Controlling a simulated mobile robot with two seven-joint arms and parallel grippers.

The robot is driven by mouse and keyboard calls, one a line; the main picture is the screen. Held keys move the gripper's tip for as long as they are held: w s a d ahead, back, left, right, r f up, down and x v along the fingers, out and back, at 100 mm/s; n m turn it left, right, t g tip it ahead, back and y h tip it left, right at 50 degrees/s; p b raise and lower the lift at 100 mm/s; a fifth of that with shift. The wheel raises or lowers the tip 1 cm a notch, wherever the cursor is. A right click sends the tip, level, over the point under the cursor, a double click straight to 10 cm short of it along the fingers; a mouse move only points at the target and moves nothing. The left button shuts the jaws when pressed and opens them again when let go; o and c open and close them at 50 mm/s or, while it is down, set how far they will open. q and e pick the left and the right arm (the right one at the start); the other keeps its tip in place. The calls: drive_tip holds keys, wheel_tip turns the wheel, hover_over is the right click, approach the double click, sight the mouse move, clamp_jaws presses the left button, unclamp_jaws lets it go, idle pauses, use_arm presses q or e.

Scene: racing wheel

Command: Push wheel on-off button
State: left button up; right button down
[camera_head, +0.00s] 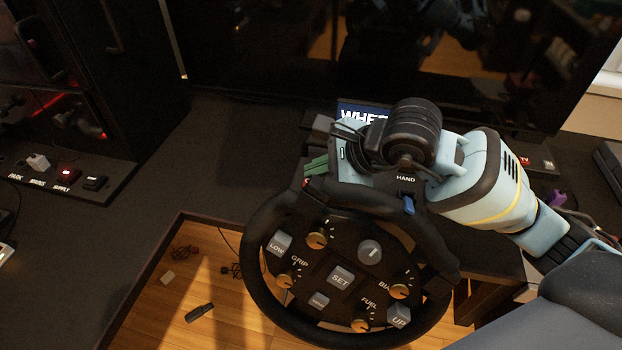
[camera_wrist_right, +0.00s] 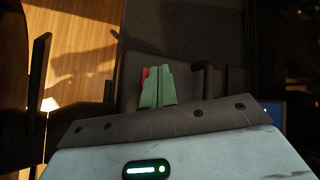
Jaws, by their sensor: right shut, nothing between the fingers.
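The black racing wheel (camera_head: 257,235) stands at the desk's front edge, its face full of knobs and buttons. My right gripper (camera_head: 310,172) is above the wheel's upper left rim. Its green fingers are shut and empty, pointing left and down. A small red part (camera_head: 306,182) shows right at the fingertips; it also shows beside the fingers in the right wrist view (camera_wrist_right: 145,73). I cannot tell whether the fingers touch it or whether it is the on-off button. My right wrist hides much of the wheel base and its display (camera_head: 361,113). My left gripper is not in view.
A large dark screen (camera_head: 270,60) stands behind the wheel. A switch panel with a red switch (camera_head: 67,175) is at the left. The dark desk (camera_head: 150,185) is clear left of the wheel. Wooden floor (camera_head: 215,285) with small loose items shows below.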

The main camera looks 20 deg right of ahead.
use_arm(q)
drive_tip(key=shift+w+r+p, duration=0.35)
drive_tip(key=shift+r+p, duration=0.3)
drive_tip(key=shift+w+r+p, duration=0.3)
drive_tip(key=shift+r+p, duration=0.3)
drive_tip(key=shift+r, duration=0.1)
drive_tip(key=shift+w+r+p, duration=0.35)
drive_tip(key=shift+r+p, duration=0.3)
use_arm(e)
drive_tip(key=shift+r, duration=3)
